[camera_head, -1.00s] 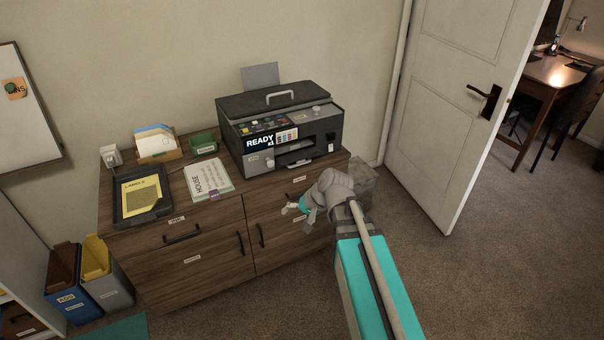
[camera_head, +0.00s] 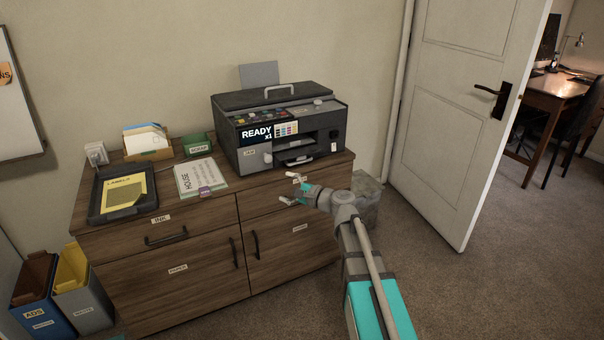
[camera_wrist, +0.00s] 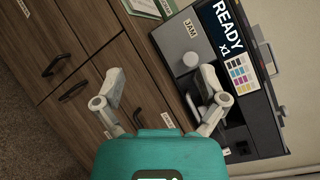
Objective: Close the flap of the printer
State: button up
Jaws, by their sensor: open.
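The dark grey printer (camera_head: 318,122) stands on the right part of the wooden cabinet, and also fills the right side of the wrist view (camera_wrist: 262,120). A lighter grey flap (camera_head: 254,162) marked JAM, with a round knob, is on the left of its front; I cannot tell how far open it is. The flap also shows in the wrist view (camera_wrist: 178,40). My gripper (camera_head: 291,190) is open and empty, in front of the cabinet's top right drawer, below and right of the flap. In the wrist view its fingers (camera_wrist: 160,82) are apart, touching nothing visible.
The wooden cabinet (camera_head: 200,259) has protruding handles. A black tray (camera_head: 97,208), a paper stack (camera_head: 186,179) and a green box (camera_head: 197,143) lie left of the printer. A grey box (camera_head: 367,200) stands at the cabinet's right. The floor on the right is clear.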

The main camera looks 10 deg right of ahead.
jog(key=w+d+f+m+t+b, duration=0.4)
jog(key=w+m+b, duration=0.1)
jog(key=m+b, duration=0.15)
jog(key=m+t+h+b, duration=0.6)
jog(key=m+b, duration=0.2)
jog(key=m, duration=0.3)
send_near(302, 158)
jog(key=v, duration=0.4)
jog(key=shift+s+r, duration=0.1)
jog(key=shift+s, duration=0.05)
jog(key=shift+r, duration=0.1)
jog(key=p+x, duration=0.1)
jog(key=x, duration=0.3)
jog(key=p+x, duration=0.2)
jog(key=x, duration=0.3)
jog(key=p+x, duration=0.2)
jog(key=x, duration=0.3)
jog(key=shift+f, duration=0.3)
jog(key=c, duration=1.2)
jog(key=shift+o, duration=0.2)
